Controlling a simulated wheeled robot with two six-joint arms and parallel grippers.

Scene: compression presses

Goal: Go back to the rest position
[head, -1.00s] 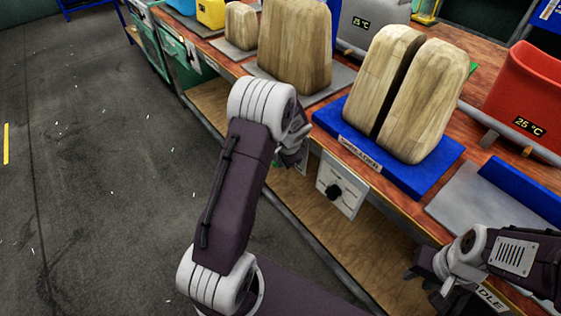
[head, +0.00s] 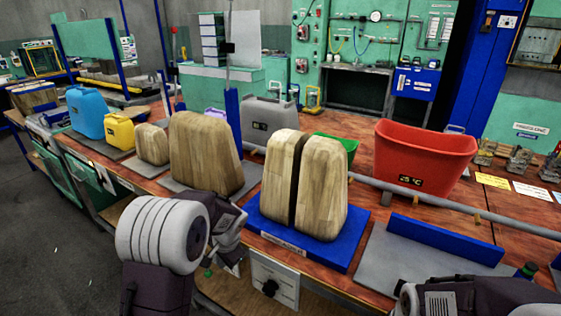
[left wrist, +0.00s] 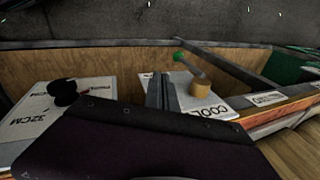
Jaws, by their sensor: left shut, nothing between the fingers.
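My left gripper (head: 234,262) hangs beside the front edge of the workbench, left of the blue plate (head: 345,258). It is shut and empty. In the left wrist view its closed fingers (left wrist: 161,92) point at the bench front, between a panel marked 32CM (left wrist: 40,115) and one marked COOL (left wrist: 210,108). My right arm (head: 470,298) shows at the bottom right; its gripper is out of the picture. A split wooden block (head: 320,195) stands upright on the blue plate, apart from both arms.
A larger wooden block (head: 203,150) and a small one (head: 152,143) stand further left, with yellow (head: 119,132) and blue (head: 86,112) containers. A red bin (head: 425,155) stands at the right. A knob panel (head: 273,280) is on the bench front. The floor (head: 60,245) at the left is clear.

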